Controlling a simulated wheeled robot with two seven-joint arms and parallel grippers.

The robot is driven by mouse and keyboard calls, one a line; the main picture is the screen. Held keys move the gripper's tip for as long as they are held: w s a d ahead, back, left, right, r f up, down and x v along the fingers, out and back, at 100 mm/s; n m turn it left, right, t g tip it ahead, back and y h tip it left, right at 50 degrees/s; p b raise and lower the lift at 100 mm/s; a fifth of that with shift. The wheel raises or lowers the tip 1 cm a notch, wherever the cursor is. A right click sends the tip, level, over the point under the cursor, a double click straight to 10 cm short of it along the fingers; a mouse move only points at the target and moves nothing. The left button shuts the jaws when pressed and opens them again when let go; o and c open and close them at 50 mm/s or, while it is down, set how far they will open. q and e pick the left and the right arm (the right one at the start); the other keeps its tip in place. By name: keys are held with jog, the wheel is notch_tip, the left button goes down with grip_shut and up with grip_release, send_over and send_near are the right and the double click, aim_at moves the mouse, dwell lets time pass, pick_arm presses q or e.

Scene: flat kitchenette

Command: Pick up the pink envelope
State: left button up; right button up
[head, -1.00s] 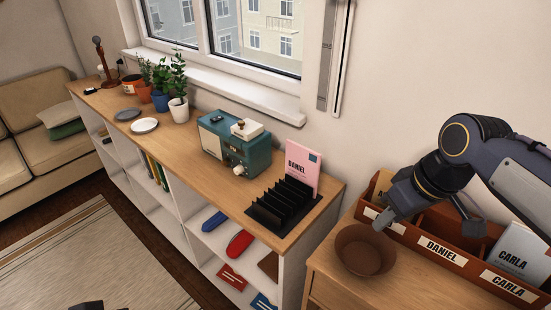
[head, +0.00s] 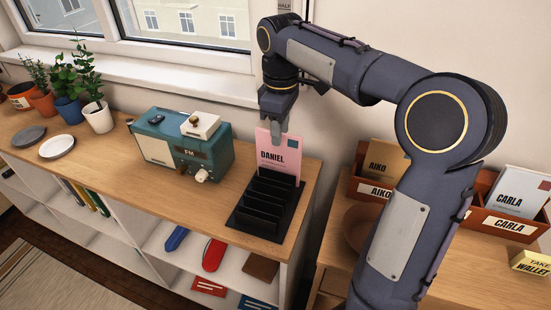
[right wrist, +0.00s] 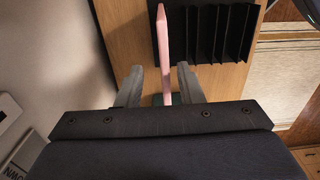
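The pink envelope (head: 280,160), marked DANIEL, stands upright at the back slot of a black rack (head: 262,215) on the wooden shelf top. My right gripper (head: 279,130) points down at the envelope's top edge. In the right wrist view, the fingers of my right gripper (right wrist: 160,72) are open, one on each side of the pink envelope (right wrist: 163,45), with a visible gap on both sides. The black rack (right wrist: 218,34) shows beside it, its other slots empty. The envelope's lower part is hidden by the rack in the head view. My left gripper is not in view.
A teal radio (head: 180,148) stands left of the rack. Plates and potted plants are farther left. The wall and window sill (head: 190,80) are close behind. At right, a wooden sorter (head: 480,212) holds envelopes marked AIKO and CARLA; a brown bowl (head: 356,228) is partly hidden by my arm.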

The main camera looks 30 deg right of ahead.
aim_at(278, 159)
jog(key=f, duration=0.4)
jog(key=shift+s+a+f, duration=0.1)
jog(key=shift+a+f, duration=0.15)
jog(key=shift+f, duration=0.05)
grip_shut()
